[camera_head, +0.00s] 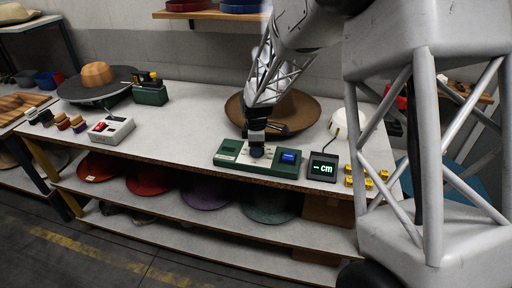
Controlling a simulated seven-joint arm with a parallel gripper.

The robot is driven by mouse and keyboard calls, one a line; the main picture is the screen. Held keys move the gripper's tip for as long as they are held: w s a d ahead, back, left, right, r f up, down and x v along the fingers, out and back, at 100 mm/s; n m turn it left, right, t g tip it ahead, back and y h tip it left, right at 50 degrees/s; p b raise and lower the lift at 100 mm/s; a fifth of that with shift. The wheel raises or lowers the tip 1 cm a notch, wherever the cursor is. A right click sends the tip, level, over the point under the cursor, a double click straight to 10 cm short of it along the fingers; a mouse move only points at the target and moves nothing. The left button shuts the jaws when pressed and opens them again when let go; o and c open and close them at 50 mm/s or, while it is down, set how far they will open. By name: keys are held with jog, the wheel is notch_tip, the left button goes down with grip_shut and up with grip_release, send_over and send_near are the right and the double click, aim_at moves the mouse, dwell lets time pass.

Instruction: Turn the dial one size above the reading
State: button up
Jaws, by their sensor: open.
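A green control box (228,157) with a pale top plate lies near the front edge of the white table. A small blue screen (289,157) is on its right part; its text is too small to read. A black display (322,168) to the right of the box shows "- cm" in pale characters, with no number. My gripper (257,151) points down over the middle of the box's top plate, where it hides the dial. Its jaws are open, at or just above the plate; I cannot tell whether they touch or surround the dial.
A brown wide-brimmed hat (305,112) lies behind the box. Several small yellow blocks (367,183) sit right of the display. A grey-white device with a red part (113,131) stands at left, near a hat form (97,75). Colored hats lie on the shelf below.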

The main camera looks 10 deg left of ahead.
grip_shut()
jog(key=shift+m, duration=0.3)
jog(key=m, duration=0.6)
jog(key=shift+w, duration=0.1)
jog(key=m, duration=0.5)
jog(key=shift+m, duration=0.3)
jog(key=shift+d, duration=0.1)
dwell(0.4)
grip_release()
